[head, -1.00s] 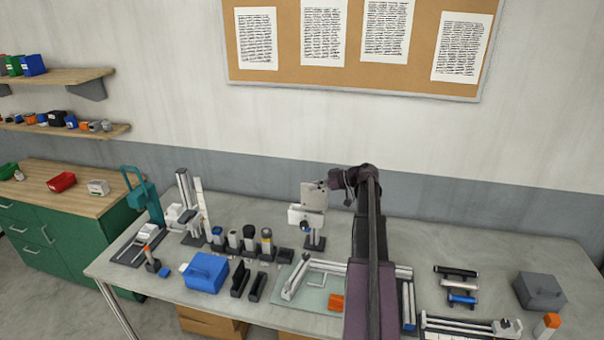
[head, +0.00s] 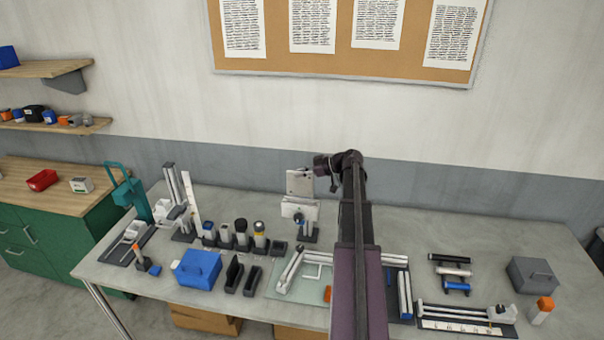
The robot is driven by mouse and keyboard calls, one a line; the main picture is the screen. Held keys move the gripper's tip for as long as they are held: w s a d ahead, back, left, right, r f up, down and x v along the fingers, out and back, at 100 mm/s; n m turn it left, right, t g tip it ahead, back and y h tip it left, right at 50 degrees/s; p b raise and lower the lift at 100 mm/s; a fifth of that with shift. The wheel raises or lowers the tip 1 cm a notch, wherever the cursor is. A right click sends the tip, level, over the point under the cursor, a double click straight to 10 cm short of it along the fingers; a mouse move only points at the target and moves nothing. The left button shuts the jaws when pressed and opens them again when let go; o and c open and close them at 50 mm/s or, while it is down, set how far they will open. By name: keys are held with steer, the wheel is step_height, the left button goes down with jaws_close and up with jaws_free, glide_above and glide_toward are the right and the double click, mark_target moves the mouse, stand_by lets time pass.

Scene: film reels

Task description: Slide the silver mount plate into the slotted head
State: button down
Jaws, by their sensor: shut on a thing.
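The silver mount plate (head: 299,183) is a thin, light grey, upright rectangle. My gripper (head: 317,173) is at its upper right side and shut on it; the fingers are small and partly hidden by the wrist. The slotted head (head: 298,209) is a white block on a dark stand near the back of the bench. The plate shows directly above the head, its lower edge close to the head's top. I cannot tell whether they touch or whether the plate lines up with the slot, which I cannot make out.
Dark holders with several upright cylinders (head: 241,232) stand left of the head. A blue box (head: 197,268) and a pale green mat (head: 284,289) with white rails lie in front. My arm covers the bench to the right. A grey box (head: 532,274) is far right.

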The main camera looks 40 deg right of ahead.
mark_target(301, 185)
steer(key=shift+f+b, duration=2.55)
steer(key=shift+f, duration=0.15)
steer(key=shift+s+d, duration=0.1)
steer(key=shift+f+b, duration=0.6)
steer(key=c, duration=1)
jaws_free()
steer(key=shift+o, duration=0.2)
steer(key=shift+s, duration=0.1)
steer(key=p+v, duration=0.4)
steer(key=v, duration=0.7)
stand_by(1.0)
